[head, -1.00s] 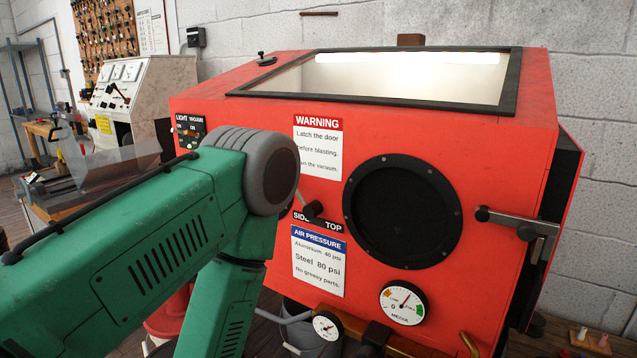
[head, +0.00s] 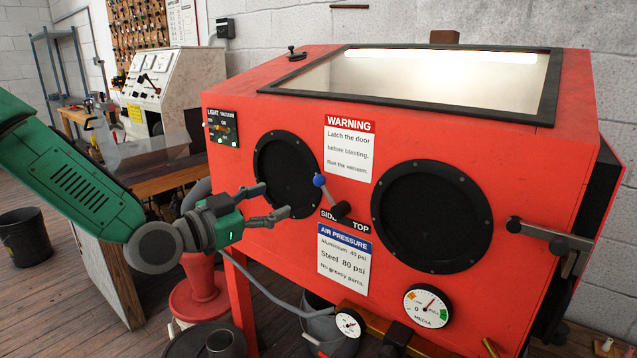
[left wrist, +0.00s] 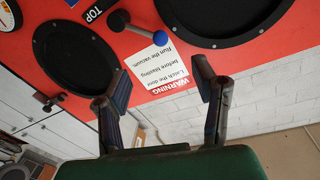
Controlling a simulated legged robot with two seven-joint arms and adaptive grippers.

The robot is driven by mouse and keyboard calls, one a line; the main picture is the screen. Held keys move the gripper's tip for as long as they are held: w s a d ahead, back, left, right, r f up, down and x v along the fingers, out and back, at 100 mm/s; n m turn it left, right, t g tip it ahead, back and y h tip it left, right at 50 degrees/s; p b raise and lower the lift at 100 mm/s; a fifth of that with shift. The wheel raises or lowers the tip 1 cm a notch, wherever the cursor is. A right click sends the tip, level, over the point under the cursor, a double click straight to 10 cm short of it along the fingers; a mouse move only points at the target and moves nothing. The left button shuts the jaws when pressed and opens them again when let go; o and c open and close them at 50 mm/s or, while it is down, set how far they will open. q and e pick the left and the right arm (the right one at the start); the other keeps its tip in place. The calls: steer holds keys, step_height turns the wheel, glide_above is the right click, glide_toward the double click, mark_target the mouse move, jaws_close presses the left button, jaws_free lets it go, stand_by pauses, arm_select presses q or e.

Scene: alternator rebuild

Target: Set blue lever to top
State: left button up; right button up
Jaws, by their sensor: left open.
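The blue lever has a round blue knob (head: 319,181) on a thin rod, tilted up and to the left from its dark pivot (head: 341,210). It sits on the red cabinet front between two round black ports, above a SIDE/TOP label (head: 345,221). The knob also shows in the left wrist view (left wrist: 160,38), where the lettering appears upside down. My left gripper (head: 274,200) is open and empty, left of the lever in front of the left port, its fingers pointing toward the lever. Its two fingers show apart in the left wrist view (left wrist: 158,68). My right gripper is out of view.
The red cabinet (head: 300,110) has a window on top and a door latch (head: 550,235) at right. A LIGHT/VACUUM switch panel (head: 222,128) is at upper left. A media gauge (head: 428,306) and a smaller gauge (head: 349,323) sit low. A red stand (head: 200,285) is below my arm.

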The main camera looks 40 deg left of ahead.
mark_target(318, 184)
arm_select(q)
steer(key=w, duration=0.4)
steer(key=w+d, duration=0.1)
steer(key=w, duration=0.3)
steer(key=w+d+b, duration=0.1)
steer(key=w, duration=0.3)
steer(key=shift+w+d, duration=0.1)
steer(key=shift+w, duration=0.25)
steer(key=shift+w+d, duration=0.25)
